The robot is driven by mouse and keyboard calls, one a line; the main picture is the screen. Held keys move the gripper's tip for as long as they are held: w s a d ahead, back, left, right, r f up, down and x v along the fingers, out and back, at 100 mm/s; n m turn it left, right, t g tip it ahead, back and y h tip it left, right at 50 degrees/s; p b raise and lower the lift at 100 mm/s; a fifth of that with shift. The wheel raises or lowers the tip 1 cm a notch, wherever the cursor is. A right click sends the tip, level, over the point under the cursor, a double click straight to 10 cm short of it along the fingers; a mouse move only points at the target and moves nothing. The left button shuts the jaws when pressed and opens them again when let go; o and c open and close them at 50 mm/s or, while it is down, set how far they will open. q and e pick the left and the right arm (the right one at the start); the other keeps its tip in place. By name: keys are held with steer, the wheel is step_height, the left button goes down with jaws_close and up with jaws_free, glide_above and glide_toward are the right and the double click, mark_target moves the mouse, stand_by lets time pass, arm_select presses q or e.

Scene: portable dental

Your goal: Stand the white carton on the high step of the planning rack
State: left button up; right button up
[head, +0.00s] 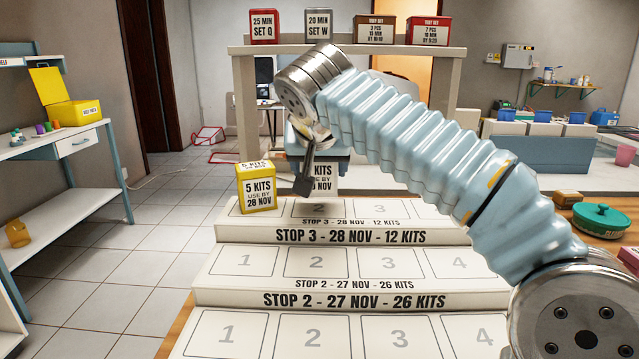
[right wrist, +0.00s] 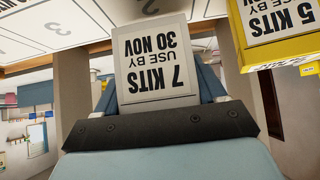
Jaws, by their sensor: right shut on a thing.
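The white carton, labelled "7 KITS USE BY 30 NOV" (right wrist: 158,72), is upright between the fingers of my right gripper (right wrist: 160,95), which is shut on it. In the head view the carton (head: 325,184) is partly hidden behind my right gripper (head: 308,175). It is at slot 2 of the planning rack's high step (head: 378,209), right of the yellow carton. My left gripper is out of view.
A yellow carton, "5 KITS USE BY 28 NOV" (head: 257,190), stands on slot 1 of the high step. It also shows close beside in the right wrist view (right wrist: 274,52). Slot 3 and the lower steps (head: 240,262) are bare. A shelf with several cartons (head: 340,50) is behind.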

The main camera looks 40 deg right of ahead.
mark_target(319, 181)
step_height(319, 181, down, 2)
steer(key=shift+w+f, duration=0.1)
steer(key=shift+f, duration=0.5)
steer(key=o, duration=1.1)
steer(key=shift+o, duration=0.2)
steer(key=p+v, duration=0.1)
steer(key=v, duration=1.1)
